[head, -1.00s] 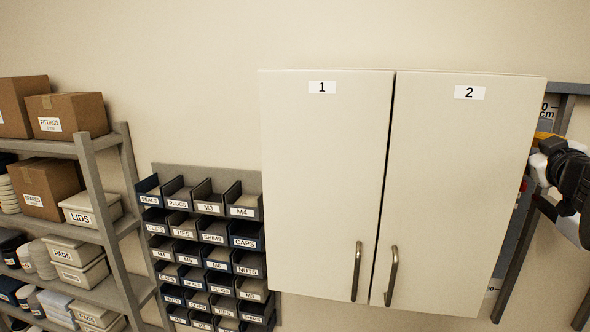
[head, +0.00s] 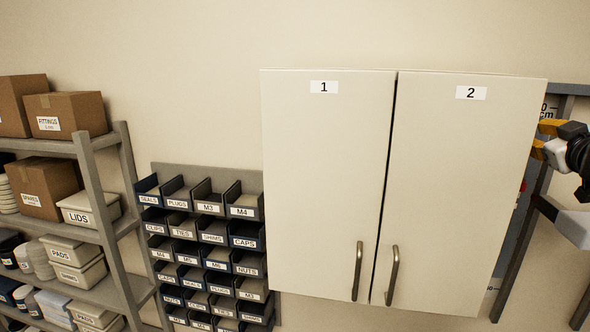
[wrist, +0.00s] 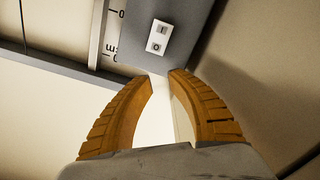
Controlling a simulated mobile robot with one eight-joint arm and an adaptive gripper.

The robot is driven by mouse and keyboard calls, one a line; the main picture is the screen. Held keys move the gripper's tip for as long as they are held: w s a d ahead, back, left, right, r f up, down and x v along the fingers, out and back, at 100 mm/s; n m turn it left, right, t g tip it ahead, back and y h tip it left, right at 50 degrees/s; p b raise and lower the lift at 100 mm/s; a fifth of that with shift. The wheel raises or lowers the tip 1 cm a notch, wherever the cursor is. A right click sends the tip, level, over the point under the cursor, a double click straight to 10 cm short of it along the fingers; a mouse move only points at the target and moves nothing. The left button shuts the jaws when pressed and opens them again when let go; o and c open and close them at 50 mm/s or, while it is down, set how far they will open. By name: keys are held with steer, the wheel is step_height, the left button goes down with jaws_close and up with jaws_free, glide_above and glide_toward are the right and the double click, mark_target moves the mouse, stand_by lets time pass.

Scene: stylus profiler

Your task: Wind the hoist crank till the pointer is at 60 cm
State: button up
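My gripper (head: 545,138) is at the right edge of the head view, beside the upper right of the cabinet. Its two orange fingers also show in the wrist view (wrist: 161,75), curved inward with a narrow gap between the tips and nothing seen gripped. I see no crank or pointer that I can make out.
A white two-door cabinet (head: 330,180), marked 1 and 2, fills the middle, doors shut. A dark frame post (head: 522,245) stands right of it. Labelled bins (head: 208,215) hang to the left, and a shelf rack (head: 97,190) with boxes is at far left.

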steer(key=shift+a, duration=0.1)
steer(key=shift+w+a+r, duration=0.15)
steer(key=shift+a+r, duration=0.6)
steer(key=shift+w+a+r, duration=0.1)
steer(key=shift+a+r, duration=0.05)
steer(key=shift+r, duration=0.35)
steer(key=shift+a+r, duration=0.15)
steer(key=shift+r, duration=0.3)
steer(key=shift+r, duration=1)
steer(key=shift+r, duration=0.1)
